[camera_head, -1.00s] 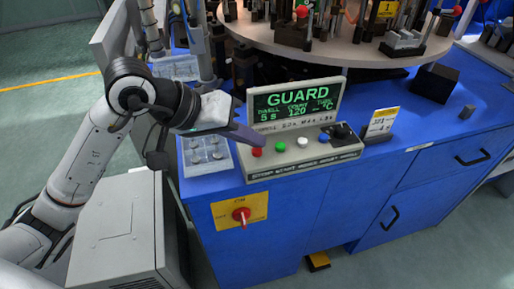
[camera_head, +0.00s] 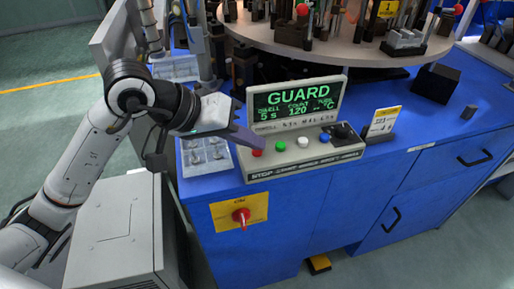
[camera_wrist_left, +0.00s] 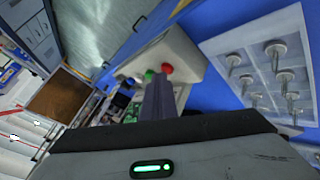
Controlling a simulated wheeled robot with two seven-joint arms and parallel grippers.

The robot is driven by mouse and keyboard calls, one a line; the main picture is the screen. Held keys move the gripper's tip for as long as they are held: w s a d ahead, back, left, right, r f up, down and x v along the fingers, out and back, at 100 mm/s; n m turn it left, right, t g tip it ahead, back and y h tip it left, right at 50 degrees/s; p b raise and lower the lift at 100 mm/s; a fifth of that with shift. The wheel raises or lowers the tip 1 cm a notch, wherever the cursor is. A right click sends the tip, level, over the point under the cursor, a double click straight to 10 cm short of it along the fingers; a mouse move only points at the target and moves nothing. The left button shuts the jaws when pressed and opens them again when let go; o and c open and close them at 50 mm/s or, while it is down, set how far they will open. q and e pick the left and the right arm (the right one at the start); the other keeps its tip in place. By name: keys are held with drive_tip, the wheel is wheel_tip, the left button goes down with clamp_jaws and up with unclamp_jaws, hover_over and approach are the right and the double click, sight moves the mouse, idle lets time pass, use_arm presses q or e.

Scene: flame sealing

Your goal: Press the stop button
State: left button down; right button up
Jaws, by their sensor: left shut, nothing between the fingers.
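The control box (camera_head: 300,168) stands on the blue bench, with a row of buttons on its sloped top. The red stop button (camera_head: 257,152) is at the left end, above the "STOP" label, and it also shows in the left wrist view (camera_wrist_left: 166,69). My left gripper (camera_head: 257,141) is shut and empty. Its fingertips are right above and behind the red button; whether they touch it I cannot tell. In the left wrist view the shut fingers (camera_wrist_left: 158,92) point at the button. My right gripper is not in view.
A green button (camera_head: 280,146), a white button (camera_head: 303,141) and a blue one (camera_head: 324,137) sit beside the red one. The display (camera_head: 296,100) reads "GUARD". A clear tray (camera_head: 205,156) lies left of the box. A rotary table (camera_head: 340,50) stands behind.

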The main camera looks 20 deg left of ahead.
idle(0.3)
use_arm(q)
drive_tip(key=shift+r+p, duration=0.35)
drive_tip(key=shift+r, duration=0.55)
wheel_tip(320, 180, up, 5)
drive_tip(key=p, duration=0.2)
drive_tip(key=shift+p, duration=0.3)
